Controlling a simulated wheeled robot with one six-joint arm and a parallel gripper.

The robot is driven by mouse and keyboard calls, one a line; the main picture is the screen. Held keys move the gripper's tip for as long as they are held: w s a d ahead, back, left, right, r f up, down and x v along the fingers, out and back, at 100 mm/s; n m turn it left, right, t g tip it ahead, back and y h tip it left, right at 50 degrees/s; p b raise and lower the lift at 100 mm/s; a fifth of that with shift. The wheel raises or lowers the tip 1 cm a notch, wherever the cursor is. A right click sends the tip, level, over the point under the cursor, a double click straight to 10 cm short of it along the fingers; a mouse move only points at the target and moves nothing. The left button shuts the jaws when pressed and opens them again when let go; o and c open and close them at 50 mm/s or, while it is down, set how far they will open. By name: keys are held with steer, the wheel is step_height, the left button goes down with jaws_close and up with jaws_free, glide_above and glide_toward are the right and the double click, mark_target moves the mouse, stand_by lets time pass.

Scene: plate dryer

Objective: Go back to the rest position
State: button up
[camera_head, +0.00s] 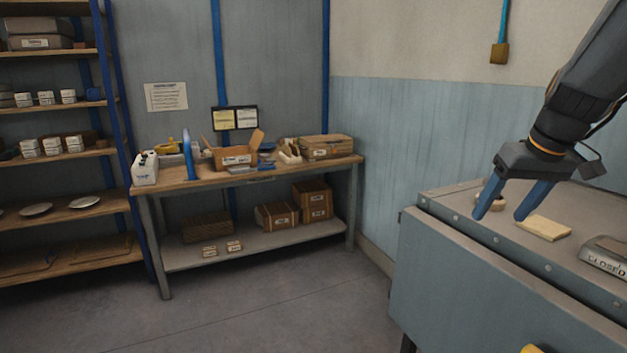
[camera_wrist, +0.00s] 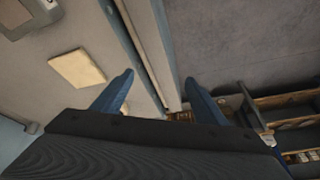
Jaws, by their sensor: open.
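My gripper (camera_head: 506,203) has two blue fingers spread apart with nothing between them. It hangs at the right of the head view, above the left edge of a grey metal cabinet (camera_head: 470,285). In the wrist view my gripper (camera_wrist: 163,95) points down past the cabinet's edge, with floor beyond. A pale flat block (camera_head: 544,228) lies on the cabinet top to the right of the fingers; it also shows in the wrist view (camera_wrist: 77,68). A small round wooden item (camera_head: 490,199) is partly hidden behind a finger.
A workbench (camera_head: 350,163) with boxes and tools stands at the back wall. Blue-framed shelving (camera_head: 60,157) stands at left. The floor (camera_head: 270,310) between them is clear.

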steer(key=s+a+f+g, duration=0.1)
steer(key=s+a+f, duration=0.4)
steer(key=a+f, duration=0.45)
steer(key=s+a+f+g, duration=0.1)
steer(key=s+a+f, duration=0.4)
steer(key=a+f, duration=0.45)
step_height(320, 180, down, 11)
steer(key=s+a+g+b, duration=0.1)
steer(key=b, duration=0.9)
steer(key=shift+a+r+g+h, duration=0.15)
steer(key=shift+a+g+h, duration=0.15)
steer(key=shift+a+g, duration=0.1)
steer(key=shift+s, duration=0.1)
